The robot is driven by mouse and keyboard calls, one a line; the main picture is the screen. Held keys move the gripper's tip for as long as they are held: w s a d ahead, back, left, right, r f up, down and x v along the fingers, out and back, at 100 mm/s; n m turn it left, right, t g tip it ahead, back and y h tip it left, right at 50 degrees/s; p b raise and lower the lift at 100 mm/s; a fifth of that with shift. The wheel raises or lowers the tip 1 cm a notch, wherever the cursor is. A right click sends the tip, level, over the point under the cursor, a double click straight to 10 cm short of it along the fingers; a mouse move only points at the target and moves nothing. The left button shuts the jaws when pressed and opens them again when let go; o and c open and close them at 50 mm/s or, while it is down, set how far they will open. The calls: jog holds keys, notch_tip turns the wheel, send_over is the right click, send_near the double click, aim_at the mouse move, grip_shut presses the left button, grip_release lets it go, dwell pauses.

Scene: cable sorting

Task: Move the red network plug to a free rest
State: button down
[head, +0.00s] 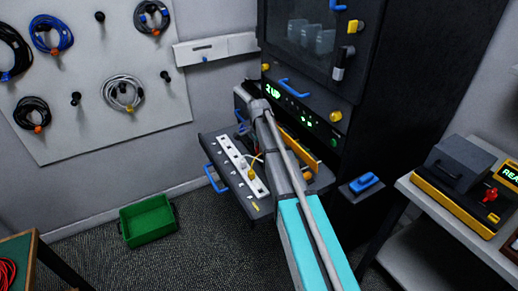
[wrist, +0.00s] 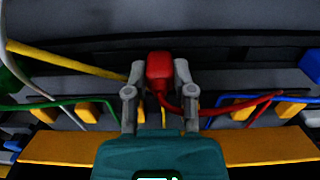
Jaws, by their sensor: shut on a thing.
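In the wrist view the red network plug (wrist: 158,64) sits between the two grey fingers of my gripper (wrist: 159,76), which are shut on it. Its red cable (wrist: 205,110) curves from the plug's lower right off to the right. Behind and below is a row of yellow blocks, such as one at left (wrist: 90,112) and one at right (wrist: 245,106), with coloured cables around them. I cannot tell which blocks are free rests. In the head view my arm hides the plug and the gripper's fingers.
A yellow cable (wrist: 70,59), a green cable (wrist: 65,103) and a blue cable (wrist: 295,98) run near the gripper. A yellow bar (wrist: 270,148) crosses the front. In the head view, an open drawer holds a white socket strip (head: 236,157); a green crate (head: 147,221) stands on the floor.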

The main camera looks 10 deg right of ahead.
dwell(0.3)
jog(key=shift+c, duration=1.9)
grip_release()
jog(key=o, duration=0.4)
jog(key=shift+r, duration=0.15)
jog(key=shift+r+p, duration=3.4)
jog(key=shift+p, duration=0.1)
